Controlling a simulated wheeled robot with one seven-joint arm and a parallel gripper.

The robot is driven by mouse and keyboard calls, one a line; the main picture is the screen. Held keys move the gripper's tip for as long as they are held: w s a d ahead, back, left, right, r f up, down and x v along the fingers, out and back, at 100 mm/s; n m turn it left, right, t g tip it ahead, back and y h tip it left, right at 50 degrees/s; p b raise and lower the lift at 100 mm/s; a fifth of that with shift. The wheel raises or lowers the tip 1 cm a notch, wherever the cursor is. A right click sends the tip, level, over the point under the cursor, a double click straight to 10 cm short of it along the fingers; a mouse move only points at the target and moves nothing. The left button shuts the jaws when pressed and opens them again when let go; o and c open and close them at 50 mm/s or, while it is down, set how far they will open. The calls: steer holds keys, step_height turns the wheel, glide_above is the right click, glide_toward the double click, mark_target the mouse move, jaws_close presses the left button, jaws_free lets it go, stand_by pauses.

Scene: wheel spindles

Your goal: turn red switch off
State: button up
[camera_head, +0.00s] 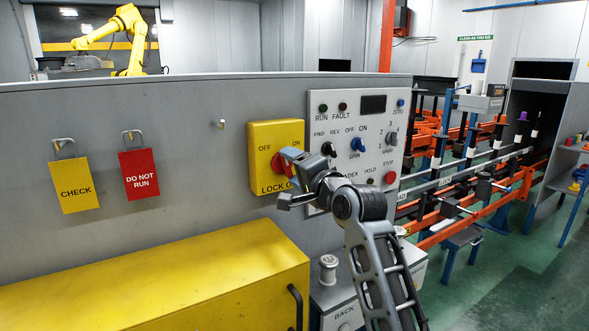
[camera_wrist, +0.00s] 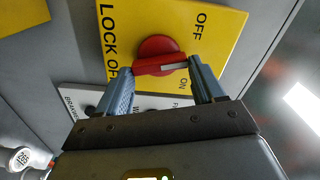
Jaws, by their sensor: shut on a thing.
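The red switch (camera_head: 279,166) is a round knob on a yellow plate (camera_head: 288,130) marked OFF, ON and LOCK OUT, on the grey panel. In the wrist view, my gripper (camera_wrist: 161,64) is shut on the grip bar of the red switch (camera_wrist: 157,49), with one finger at each end. The white mark on the bar points right, between the OFF and ON words.
A grey control box (camera_head: 350,105) with buttons and a blue knob stands close right of the switch. A yellow CHECK tag (camera_head: 76,186) and a red DO NOT RUN tag (camera_head: 140,174) hang at left. A yellow cabinet (camera_head: 170,275) lies below.

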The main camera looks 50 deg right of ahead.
steer(key=n, duration=0.5)
steer(key=shift+a, duration=0.1)
steer(key=shift+n+b, duration=0.3)
steer(key=shift+n, duration=0.1)
steer(key=o, duration=1)
steer(key=shift+o, duration=0.2)
steer(key=b+v, duration=0.1)
steer(key=v, duration=0.6)
steer(key=shift+s, duration=0.4)
steer(key=shift+a, duration=0.15)
